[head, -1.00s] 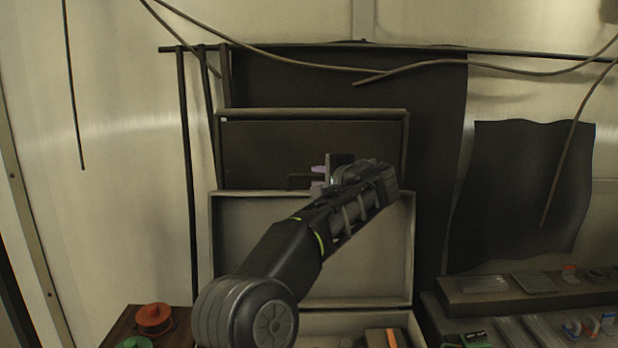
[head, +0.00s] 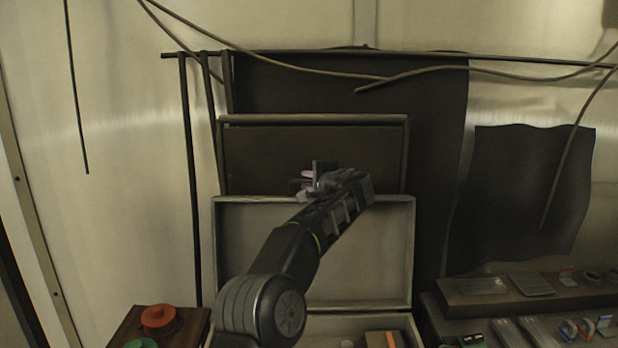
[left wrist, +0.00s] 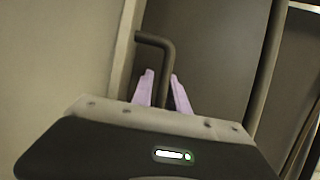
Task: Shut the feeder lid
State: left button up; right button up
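The feeder lid (head: 375,255) is a pale grey rimmed panel, standing open and upright behind the feeder box (head: 312,326) in the head view. A dark bent handle (left wrist: 167,52) sticks out from the lid's edge in the left wrist view. My left gripper (head: 312,181) is at the middle of the lid's top edge, my arm crossing in front of the lid. Its purple fingers (left wrist: 161,78) are apart, with the handle bar between or just beyond them; contact cannot be told. My right gripper is not in view.
A dark framed panel (head: 260,150) stands behind the lid. Cables (head: 290,66) hang above. A wooden stand with an orange reel (head: 158,318) is at lower left. A stepped shelf (head: 455,292) with small parts is at lower right.

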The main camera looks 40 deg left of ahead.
pick_arm(q)
grip_shut()
dwell(1.4)
